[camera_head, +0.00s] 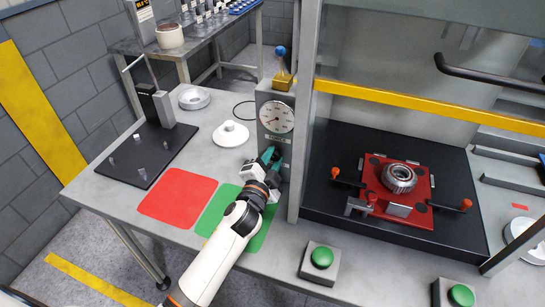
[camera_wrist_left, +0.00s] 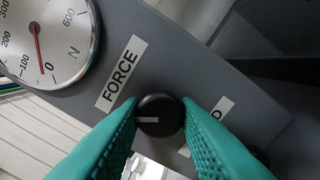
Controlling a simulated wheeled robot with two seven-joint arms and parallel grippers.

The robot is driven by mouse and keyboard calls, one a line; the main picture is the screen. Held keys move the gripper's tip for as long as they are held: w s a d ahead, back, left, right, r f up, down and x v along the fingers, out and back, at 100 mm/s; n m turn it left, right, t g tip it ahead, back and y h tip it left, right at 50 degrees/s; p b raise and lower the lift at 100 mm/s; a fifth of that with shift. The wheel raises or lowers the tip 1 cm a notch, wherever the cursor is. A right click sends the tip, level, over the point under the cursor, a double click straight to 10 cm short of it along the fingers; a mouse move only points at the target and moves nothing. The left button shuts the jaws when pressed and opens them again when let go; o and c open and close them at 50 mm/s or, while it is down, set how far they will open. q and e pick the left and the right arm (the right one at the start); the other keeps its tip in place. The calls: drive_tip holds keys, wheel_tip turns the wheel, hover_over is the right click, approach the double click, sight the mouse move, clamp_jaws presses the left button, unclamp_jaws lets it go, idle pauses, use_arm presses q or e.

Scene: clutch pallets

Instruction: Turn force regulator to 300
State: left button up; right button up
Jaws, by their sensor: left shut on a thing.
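The force regulator is a grey upright panel with a round white dial (camera_head: 276,117). In the left wrist view the dial (camera_wrist_left: 38,50) has its red needle between 0 and 100. Beside it is a label reading FORCE. A round black knob (camera_wrist_left: 160,115) with a white mark pointing left sits below the label. My left gripper (camera_head: 270,157) has its teal fingertips shut on the knob, one on each side. In the left wrist view the gripper (camera_wrist_left: 160,118) partly covers a second label. The knob is hidden in the head view. My right gripper is not in view.
A press bay with a red fixture (camera_head: 410,208) holding a metal part stands to the right, behind a grey post. A white disc (camera_head: 231,134) lies left of the panel. Red (camera_head: 177,197) and green mats are in front. Green buttons (camera_head: 322,257) line the front edge.

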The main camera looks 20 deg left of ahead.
use_arm(q)
drive_tip(key=m+p, duration=0.1)
drive_tip(key=m, duration=0.5)
drive_tip(key=shift+m, duration=0.3)
idle(0.4)
drive_tip(key=o, duration=0.9)
drive_tip(key=shift+o, duration=0.2)
drive_tip(key=shift+s, duration=0.1)
drive_tip(key=shift+s+f, duration=0.1)
drive_tip(key=shift+s, duration=0.25)
drive_tip(key=s+b, duration=0.2)
drive_tip(key=s, duration=0.9)
drive_tip(key=shift+a, duration=0.2)
drive_tip(key=shift+s, duration=0.1)
